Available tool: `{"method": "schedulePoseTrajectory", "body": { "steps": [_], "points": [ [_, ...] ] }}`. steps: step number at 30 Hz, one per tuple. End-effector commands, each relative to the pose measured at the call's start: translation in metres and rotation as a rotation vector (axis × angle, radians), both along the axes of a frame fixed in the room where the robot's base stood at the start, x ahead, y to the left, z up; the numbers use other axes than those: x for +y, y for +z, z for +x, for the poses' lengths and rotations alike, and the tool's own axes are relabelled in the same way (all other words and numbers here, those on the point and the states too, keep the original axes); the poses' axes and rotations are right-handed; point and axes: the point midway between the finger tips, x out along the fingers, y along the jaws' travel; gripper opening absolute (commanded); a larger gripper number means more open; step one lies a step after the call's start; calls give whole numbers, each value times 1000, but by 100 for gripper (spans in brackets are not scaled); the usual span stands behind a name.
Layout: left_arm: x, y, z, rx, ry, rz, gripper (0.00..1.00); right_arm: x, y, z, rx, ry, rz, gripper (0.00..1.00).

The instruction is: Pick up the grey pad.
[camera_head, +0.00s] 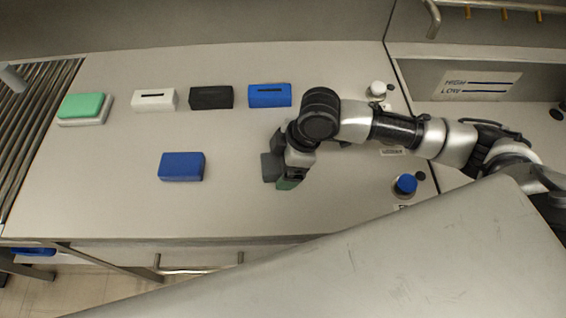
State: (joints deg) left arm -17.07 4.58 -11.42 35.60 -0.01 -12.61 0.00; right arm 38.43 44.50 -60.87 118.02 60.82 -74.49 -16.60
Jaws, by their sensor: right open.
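A dark grey block (269,167), which looks like the grey pad, is on the pale worktop near the middle, mostly hidden by my right gripper. My right gripper (284,174) points down at it from the right and is open. A small green patch shows at the gripper's lower end; I cannot tell whether it is a fingertip or another object. I cannot tell whether the fingers are around the grey block or beside it. My left gripper is not in view.
A blue block (182,167) lies left of the gripper. Behind stand white (154,100), black (211,97) and blue (270,95) blocks. A green block (82,105) sits on a pale base beside the rollers (35,100). A blue-topped knob (405,184) is at right. The front left worktop is clear.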

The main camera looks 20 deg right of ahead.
Motion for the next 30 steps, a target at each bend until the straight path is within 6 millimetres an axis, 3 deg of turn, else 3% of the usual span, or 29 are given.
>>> {"method": "schedulePoseTrajectory", "body": {
  "steps": [7, 15, 18, 30],
  "points": [
    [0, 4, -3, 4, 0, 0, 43, 0, -2, 0, 1, -1, 0, 96],
    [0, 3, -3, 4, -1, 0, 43, 0, -3, 0, 1, 0, 0, 54],
    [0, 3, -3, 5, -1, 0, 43, 0, -3, 0, 0, 0, 0, 43],
    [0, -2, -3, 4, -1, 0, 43, 0, 5, 1, -3, 0, 2, 43]
  ]
}}
